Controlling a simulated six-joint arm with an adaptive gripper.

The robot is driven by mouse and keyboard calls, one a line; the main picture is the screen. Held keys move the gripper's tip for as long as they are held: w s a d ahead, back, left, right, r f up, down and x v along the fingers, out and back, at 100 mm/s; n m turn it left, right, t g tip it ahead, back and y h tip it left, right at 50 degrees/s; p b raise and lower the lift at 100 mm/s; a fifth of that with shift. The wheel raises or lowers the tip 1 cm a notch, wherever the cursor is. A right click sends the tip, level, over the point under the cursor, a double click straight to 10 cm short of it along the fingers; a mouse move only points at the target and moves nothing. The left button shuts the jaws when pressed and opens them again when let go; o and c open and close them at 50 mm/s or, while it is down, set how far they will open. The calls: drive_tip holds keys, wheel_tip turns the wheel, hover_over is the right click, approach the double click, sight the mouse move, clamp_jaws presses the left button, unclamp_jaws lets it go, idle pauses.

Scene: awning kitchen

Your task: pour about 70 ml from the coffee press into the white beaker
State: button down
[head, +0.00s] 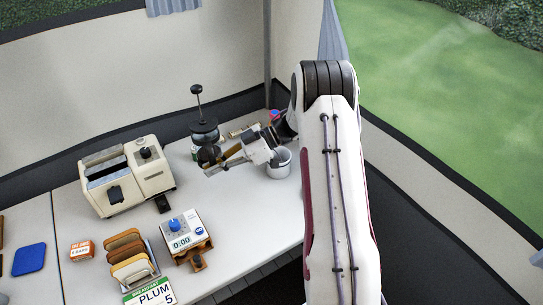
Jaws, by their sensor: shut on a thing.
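The coffee press (206,137) has a dark lid with a tall plunger rod and a round black knob on top. It stands about upright at the back of the table; my gripper hides part of its lower body. My gripper (220,160) reaches in from the right and is shut on the press. I cannot tell whether the press touches the table. The white beaker (281,171) is on the table to the right of the press, close to my wrist and arm. Its open rim shows, but the level inside cannot be read.
A cream toaster (126,178) stands left of the press. The table middle (240,205) is clear.

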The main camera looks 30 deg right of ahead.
drive_tip(key=shift+w+a+m+t+h, duration=2.4)
drive_tip(key=shift+w+a+m+t, duration=0.7)
drive_tip(key=shift+a+m+t, duration=0.3)
drive_tip(key=shift+s+d+f+m+t+h, duration=0.5)
drive_tip(key=shift+s+d+f+m+h, duration=0.8)
drive_tip(key=shift+f, duration=0.2)
drive_tip(key=shift+s+d+f+m+t+h, duration=0.5)
drive_tip(key=shift+s+d+f+m+h, duration=0.65)
drive_tip(key=shift+f+h, duration=0.25)
drive_tip(key=shift+s+d+f+m+t+h, duration=0.5)
drive_tip(key=shift+s+d+f+m+h, duration=0.75)
drive_tip(key=shift+f, duration=0.3)
drive_tip(key=shift+a, duration=0.15)
drive_tip(key=shift+r, duration=0.2)
